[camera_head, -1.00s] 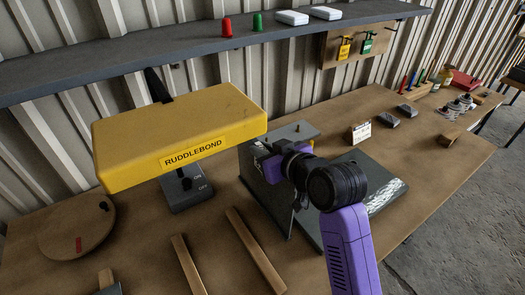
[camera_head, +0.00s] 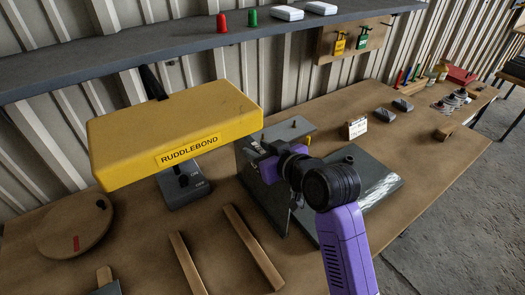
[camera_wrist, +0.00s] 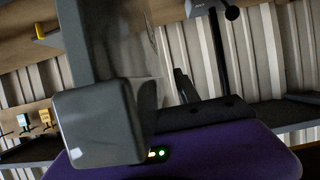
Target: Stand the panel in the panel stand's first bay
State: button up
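A dark grey panel (camera_head: 262,208) stands upright on the table in the head view, at the left side of my gripper. My gripper (camera_head: 262,158) is at the upper part of this panel. Its fingertips are too small and partly covered to show whether they grip the panel's edge. In the wrist view a large dark grey block (camera_wrist: 98,125) and a grey surface behind it fill the left and middle, hiding any grip. I cannot pick out the panel stand or its first bay for certain; a grey upright part (camera_head: 288,131) behind the gripper may belong to it.
A flat grey plate (camera_head: 378,203) with a round knob lies right of the panel. A yellow RUDDLEBOND lamp (camera_head: 175,130) overhangs the left. Two wooden strips (camera_head: 251,246) and a round wooden board (camera_head: 75,229) lie in front and left. A shelf (camera_head: 120,65) runs along the back.

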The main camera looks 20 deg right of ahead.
jog(key=b+v, duration=0.1)
jog(key=v, duration=1.1)
jog(key=shift+r, duration=0.15)
jog(key=s+d+f+m+t+h, duration=0.1)
jog(key=s+d+f+m+h, duration=0.25)
jog(key=s+f, duration=1.1)
jog(key=s+r+t, duration=0.1)
jog(key=s+r, duration=0.1)
jog(key=s, duration=1.8)
jog(key=shift+s+d+h, duration=0.15)
jog(key=shift+s+h, duration=0.1)
jog(key=shift+h, duration=0.1)
jog(key=shift+o, duration=0.4)
jog(key=shift+s+r, duration=0.35)
jog(key=shift+s, duration=0.05)
